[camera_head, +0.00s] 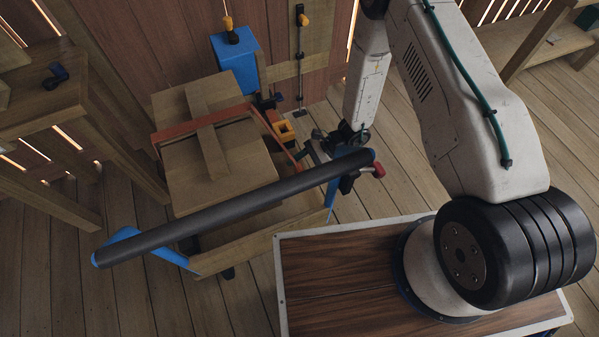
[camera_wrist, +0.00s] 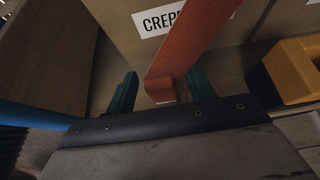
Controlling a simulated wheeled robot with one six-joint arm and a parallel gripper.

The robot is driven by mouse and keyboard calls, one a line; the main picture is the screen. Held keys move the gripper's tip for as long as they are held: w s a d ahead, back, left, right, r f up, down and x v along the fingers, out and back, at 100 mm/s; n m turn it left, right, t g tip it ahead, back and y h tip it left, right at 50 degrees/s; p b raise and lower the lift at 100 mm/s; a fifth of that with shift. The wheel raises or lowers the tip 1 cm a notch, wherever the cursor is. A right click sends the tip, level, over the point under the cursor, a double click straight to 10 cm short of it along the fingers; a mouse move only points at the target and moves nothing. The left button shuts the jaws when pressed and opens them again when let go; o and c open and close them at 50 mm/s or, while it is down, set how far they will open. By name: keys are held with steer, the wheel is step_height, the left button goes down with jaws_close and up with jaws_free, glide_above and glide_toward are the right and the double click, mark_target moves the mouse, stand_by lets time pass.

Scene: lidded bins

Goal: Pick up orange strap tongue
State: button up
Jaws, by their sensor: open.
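An orange strap hangs over a cardboard box in the wrist view, and its tongue (camera_wrist: 162,88) ends in a folded tip between my fingers. My gripper (camera_wrist: 160,92) is open, with one green finger on each side of the tongue. Whether either finger touches it I cannot tell. My gripper (camera_head: 312,148) is at the bin's right side there, small and partly hidden, and the tongue cannot be made out.
A yellow-orange block (camera_wrist: 290,72) sits close to the right of my gripper; it also shows in the head view (camera_head: 284,130). A dark bar with blue ends (camera_head: 235,208) spans the cart's front. A blue box (camera_head: 236,62) stands behind. Wooden benches stand left and right.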

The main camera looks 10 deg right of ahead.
steer(key=c, duration=1.1)
